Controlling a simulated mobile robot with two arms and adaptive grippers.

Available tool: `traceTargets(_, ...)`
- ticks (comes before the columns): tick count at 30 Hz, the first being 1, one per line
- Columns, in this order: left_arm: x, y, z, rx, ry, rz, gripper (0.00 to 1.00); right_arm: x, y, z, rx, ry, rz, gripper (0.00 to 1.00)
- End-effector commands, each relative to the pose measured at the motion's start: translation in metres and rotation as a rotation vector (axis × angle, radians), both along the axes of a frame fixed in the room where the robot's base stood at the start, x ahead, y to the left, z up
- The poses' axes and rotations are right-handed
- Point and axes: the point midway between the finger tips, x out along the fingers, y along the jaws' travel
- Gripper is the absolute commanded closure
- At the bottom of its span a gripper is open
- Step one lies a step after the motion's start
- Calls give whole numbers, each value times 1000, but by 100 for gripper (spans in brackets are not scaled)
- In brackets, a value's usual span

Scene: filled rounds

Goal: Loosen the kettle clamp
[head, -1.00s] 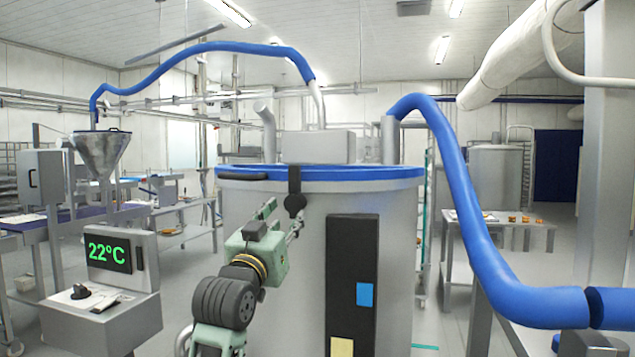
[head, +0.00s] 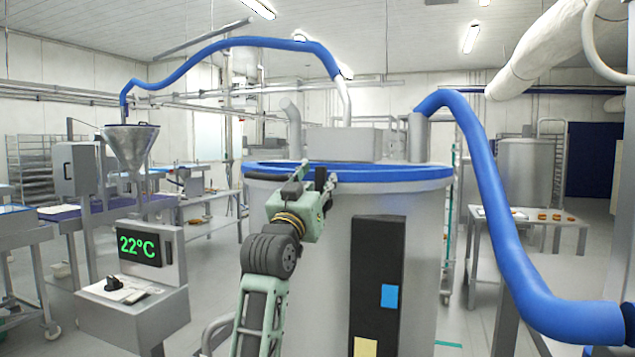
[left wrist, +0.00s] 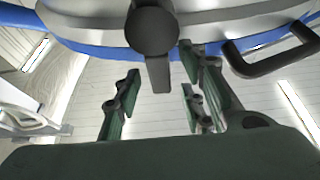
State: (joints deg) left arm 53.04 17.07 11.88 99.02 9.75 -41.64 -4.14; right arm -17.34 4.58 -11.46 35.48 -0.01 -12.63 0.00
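The large steel kettle (head: 425,230) stands in the middle of the head view with a blue rim (head: 400,173) around its top. The kettle clamp (left wrist: 152,32) is a dark round knob with a short lever tab pointing down in the left wrist view. In the head view my left gripper mostly hides it at the front of the rim. My left gripper (head: 322,180) is up at the rim. In the left wrist view its fingers (left wrist: 159,75) are open, spread to either side of the lever tab, with gaps visible on both sides. My right gripper is not in view.
A black handle (left wrist: 270,55) juts from the kettle beside the clamp. A dark panel (head: 377,285) is on the kettle front. A control box reading 22ºC (head: 142,245) stands at the left. A thick blue hose (head: 490,215) runs down at the right.

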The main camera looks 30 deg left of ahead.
Motion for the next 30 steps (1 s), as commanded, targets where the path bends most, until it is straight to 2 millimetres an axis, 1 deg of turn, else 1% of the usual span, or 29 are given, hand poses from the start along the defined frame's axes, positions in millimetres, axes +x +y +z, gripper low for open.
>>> traceTargets(2, 0, 0, 0, 0, 0, 0, 63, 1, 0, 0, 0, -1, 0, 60)
traceTargets(12, 0, 0, 0, 0, 0, 0, 93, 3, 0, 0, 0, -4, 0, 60)
traceTargets(15, 0, 0, 0, 0, 0, 0, 100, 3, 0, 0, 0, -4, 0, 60)
traceTargets(30, 0, 0, 0, 11, 3, 1, 100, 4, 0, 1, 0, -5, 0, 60)
